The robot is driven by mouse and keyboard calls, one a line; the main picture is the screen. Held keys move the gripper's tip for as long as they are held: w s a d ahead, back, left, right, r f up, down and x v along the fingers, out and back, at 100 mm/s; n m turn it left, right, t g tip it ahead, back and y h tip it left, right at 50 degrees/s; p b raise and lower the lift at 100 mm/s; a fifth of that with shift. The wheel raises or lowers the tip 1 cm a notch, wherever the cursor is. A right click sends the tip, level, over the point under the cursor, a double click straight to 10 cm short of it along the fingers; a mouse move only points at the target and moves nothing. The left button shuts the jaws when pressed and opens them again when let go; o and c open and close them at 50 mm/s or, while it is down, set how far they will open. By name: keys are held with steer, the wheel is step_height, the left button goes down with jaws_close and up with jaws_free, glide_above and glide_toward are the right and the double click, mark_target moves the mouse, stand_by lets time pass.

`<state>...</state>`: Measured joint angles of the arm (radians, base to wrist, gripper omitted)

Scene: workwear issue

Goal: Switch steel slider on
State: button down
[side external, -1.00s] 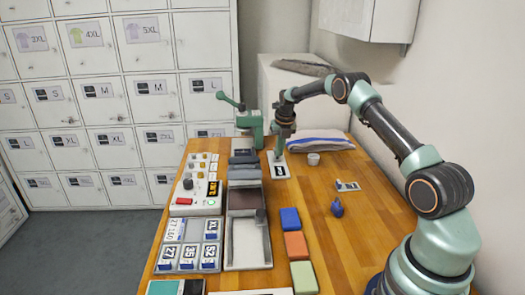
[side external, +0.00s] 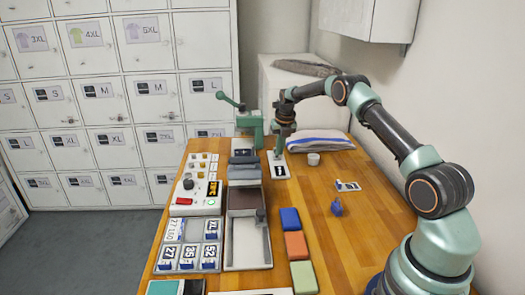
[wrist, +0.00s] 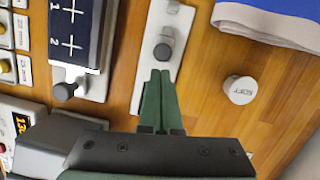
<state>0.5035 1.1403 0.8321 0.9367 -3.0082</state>
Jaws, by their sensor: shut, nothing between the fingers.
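The steel slider (wrist: 164,46) is a grey knob on a narrow white plate (wrist: 152,88) in the wrist view. In the side external view the plate (side external: 280,172) lies at the far end of the wooden table, partly hidden by my gripper. My gripper (wrist: 161,73) has its two green fingers together, with nothing between them. The fingertips are over the plate, just below the knob in the wrist picture. I cannot tell whether they touch it. In the side external view my gripper (side external: 280,151) points down above the plate.
A dark panel with a second, darker knob (wrist: 65,91) is left of the plate. A white round pot (wrist: 239,90) and a folded blue-and-white cloth (side external: 320,142) are to the right. A green clamp-like device (side external: 250,124) stands close behind. A control box (side external: 197,190) and grey tray (side external: 247,245) are nearer.

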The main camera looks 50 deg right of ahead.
steer(key=shift+s+a+r, duration=0.15)
steer(key=shift+s+a, duration=0.3)
steer(key=shift+s, duration=0.15)
steer(key=shift+s+a+r, duration=0.15)
steer(key=shift+s+a, duration=0.3)
steer(key=shift+s, duration=0.15)
steer(key=v, duration=1)
steer(key=shift+a, duration=0.25)
steer(key=shift+f, duration=0.1)
